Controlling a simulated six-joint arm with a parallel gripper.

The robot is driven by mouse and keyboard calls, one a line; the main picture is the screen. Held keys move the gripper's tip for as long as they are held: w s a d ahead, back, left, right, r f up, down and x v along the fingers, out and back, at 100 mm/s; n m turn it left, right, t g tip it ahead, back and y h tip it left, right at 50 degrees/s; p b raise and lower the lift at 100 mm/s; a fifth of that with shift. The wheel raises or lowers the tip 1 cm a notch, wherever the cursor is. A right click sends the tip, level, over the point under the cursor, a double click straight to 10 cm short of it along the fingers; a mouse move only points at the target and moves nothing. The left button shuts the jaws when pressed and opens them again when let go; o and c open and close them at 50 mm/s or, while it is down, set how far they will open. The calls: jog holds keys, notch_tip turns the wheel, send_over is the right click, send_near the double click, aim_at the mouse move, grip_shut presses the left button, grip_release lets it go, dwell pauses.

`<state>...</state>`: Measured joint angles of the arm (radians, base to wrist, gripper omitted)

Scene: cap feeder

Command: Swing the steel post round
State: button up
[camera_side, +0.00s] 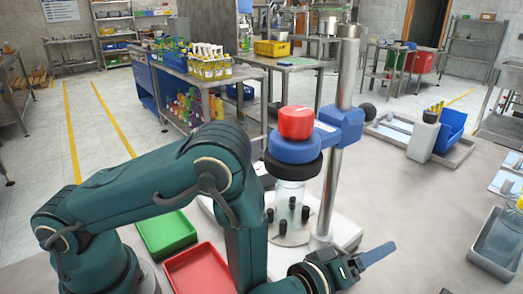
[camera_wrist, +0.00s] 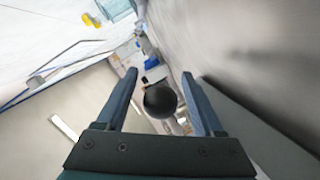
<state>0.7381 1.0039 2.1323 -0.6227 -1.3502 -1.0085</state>
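The steel post (camera_side: 346,95) stands upright on a white base (camera_side: 345,232) in the side view. A blue bracket (camera_side: 342,122) is fixed to it, with a blue ring and red cap (camera_side: 296,122) on its left and a black ball knob (camera_side: 367,112) on its right. My gripper (camera_side: 385,252) is low at the front, well apart from the knob in the picture. In the wrist view my gripper (camera_wrist: 160,75) is open, its two fingers spread. A black ball (camera_wrist: 160,100) shows in the gap between them, touching neither; its distance is hard to tell.
A clear cylinder (camera_side: 292,192) and several black pegs are under the ring. A green tray (camera_side: 166,233) and a red tray (camera_side: 202,270) lie to the left.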

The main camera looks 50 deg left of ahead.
jog(key=shift+s, duration=0.1)
jog(key=shift+v, duration=2.5)
